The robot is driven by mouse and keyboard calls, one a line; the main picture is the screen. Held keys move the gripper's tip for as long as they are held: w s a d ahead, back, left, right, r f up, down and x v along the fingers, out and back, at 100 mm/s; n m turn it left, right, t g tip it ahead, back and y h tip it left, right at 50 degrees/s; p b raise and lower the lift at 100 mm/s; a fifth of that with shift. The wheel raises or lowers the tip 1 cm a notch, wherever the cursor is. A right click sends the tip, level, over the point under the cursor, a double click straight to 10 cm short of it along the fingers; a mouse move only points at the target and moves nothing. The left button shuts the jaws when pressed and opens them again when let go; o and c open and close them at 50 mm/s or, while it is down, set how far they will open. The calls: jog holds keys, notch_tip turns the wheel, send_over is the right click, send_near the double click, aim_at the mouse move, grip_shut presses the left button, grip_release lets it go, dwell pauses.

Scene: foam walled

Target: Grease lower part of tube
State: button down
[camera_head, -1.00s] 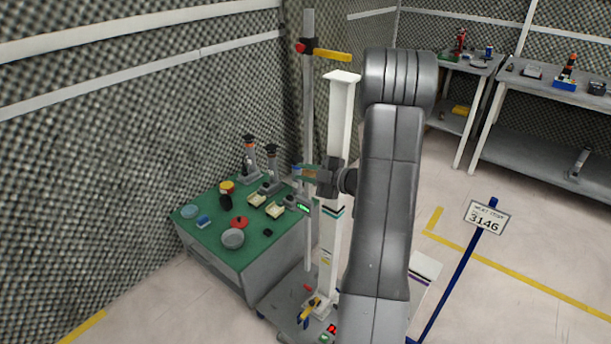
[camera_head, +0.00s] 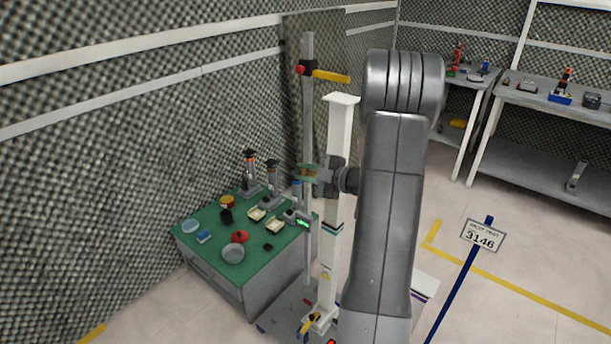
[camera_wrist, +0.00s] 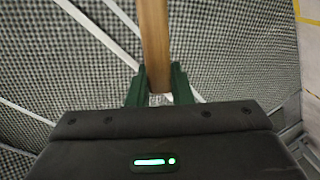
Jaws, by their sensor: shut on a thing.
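An upright grey tube (camera_head: 308,115) stands at the centre in the head view, with its lower part beside the green-topped table. My gripper (camera_head: 308,173) is in front of it at about mid height. In the wrist view, the green fingers (camera_wrist: 159,90) are shut on a brown stick-like handle (camera_wrist: 155,40), which runs up out of the frame. The far end of the handle is out of view, so I cannot tell what it carries. I cannot tell whether the handle touches the tube.
A white post (camera_head: 340,125) stands beside the tube, partly behind my gripper. The green-topped table (camera_head: 205,258) holds dishes and several small tools. A yellow bar (camera_head: 331,76) juts from the tube's top.

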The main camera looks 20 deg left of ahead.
jog(key=shift+f, duration=0.15)
notch_tip(320, 180, down, 12)
jog(key=b, duration=1.1)
dwell(0.3)
jog(key=shift+s, duration=0.2)
jog(key=shift+s+a+b, duration=0.35)
jog(key=shift+s+b, duration=0.05)
jog(key=shift+s, duration=0.5)
jog(key=shift+s+a+b, duration=0.35)
jog(key=shift+s, duration=0.6)
jog(key=shift+s+a+b, duration=0.35)
jog(key=shift+s+b, duration=0.05)
jog(key=shift+s, duration=0.65)
jog(key=s, duration=0.1)
jog(key=s+a+b, duration=0.1)
jog(key=shift+s, duration=0.3)
jog(key=shift+w, duration=0.15)
